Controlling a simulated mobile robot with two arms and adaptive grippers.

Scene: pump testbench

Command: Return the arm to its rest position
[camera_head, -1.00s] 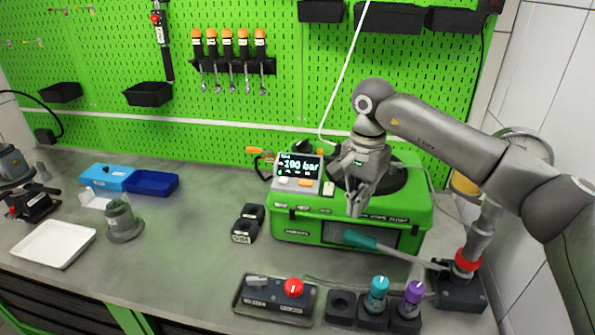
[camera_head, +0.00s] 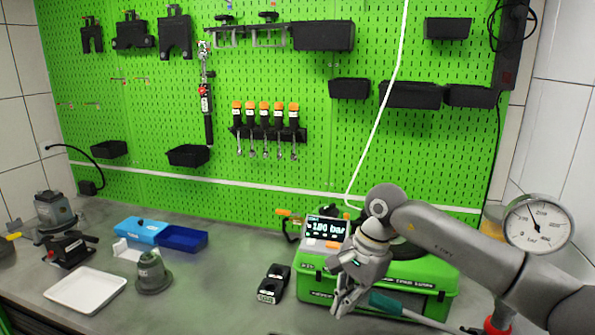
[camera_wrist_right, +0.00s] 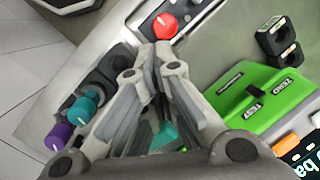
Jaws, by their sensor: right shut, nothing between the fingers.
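My right arm (camera_head: 465,245) comes in from the right in the head view and is bent over the green test unit (camera_head: 440,272). My right gripper (camera_head: 342,303) points down in front of that unit, its fingers together and empty. In the right wrist view the closed fingers (camera_wrist_right: 155,65) fill the middle, with the green unit (camera_wrist_right: 262,92) to their right. A teal handle (camera_head: 400,306) lies close to the right of the gripper; part of it shows behind the fingers in the wrist view. My left gripper is not in view.
The test unit's display (camera_head: 327,228) stands at its left. A red knob (camera_wrist_right: 164,25) and teal and purple knobs (camera_wrist_right: 84,106) show below the gripper. A pressure gauge (camera_head: 538,223) stands at right.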

